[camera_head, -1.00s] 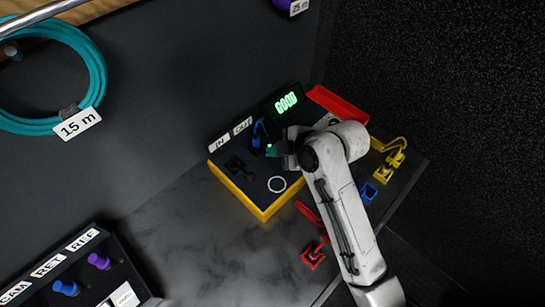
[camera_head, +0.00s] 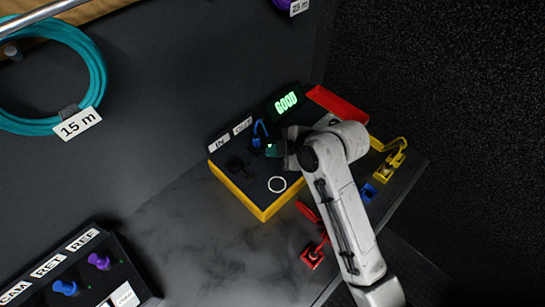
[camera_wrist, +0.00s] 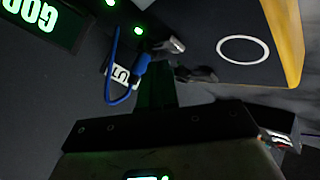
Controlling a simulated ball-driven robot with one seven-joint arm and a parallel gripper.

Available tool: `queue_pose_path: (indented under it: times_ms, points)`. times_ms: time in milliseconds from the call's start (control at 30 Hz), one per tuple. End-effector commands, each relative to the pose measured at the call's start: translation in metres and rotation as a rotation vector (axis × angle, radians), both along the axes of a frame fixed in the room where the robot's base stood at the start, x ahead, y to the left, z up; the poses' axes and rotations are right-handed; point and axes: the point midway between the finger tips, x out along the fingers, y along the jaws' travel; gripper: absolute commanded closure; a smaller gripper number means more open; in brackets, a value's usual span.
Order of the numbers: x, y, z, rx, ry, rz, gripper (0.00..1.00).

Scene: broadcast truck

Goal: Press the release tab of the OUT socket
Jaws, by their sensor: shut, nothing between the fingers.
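The tester (camera_head: 243,199) is a yellow-sided box with a dark top on the bench. Its display (camera_head: 286,102) reads GOOD in green. The OUT label (camera_head: 242,126) stands at its back edge, beside a blue plug and cable (camera_head: 258,134). The blue plug also shows in the wrist view (camera_wrist: 142,63). My gripper (camera_head: 273,150) is shut and empty, its dark fingertips just right of and below the blue plug. In the wrist view, the fingers (camera_wrist: 156,88) reach to the plug's edge; I cannot tell whether they touch. The OUT release tab is not clearly distinguishable.
The IN label (camera_head: 219,143) and a dark socket lie to the left. A red tray (camera_head: 337,105), yellow connector (camera_head: 388,165), blue piece (camera_head: 368,192) and red connector (camera_head: 313,255) surround my arm. A patch panel (camera_head: 75,273) stands at lower left. The bench between is clear.

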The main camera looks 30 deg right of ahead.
Motion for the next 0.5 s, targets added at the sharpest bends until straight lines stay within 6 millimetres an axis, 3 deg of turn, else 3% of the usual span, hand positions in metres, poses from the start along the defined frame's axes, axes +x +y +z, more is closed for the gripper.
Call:
queue_pose_path:
  times_ms: [500]
  points:
    - [-0.0004,0.0006,-0.0086,0.000,0.001,0.002,1.00]
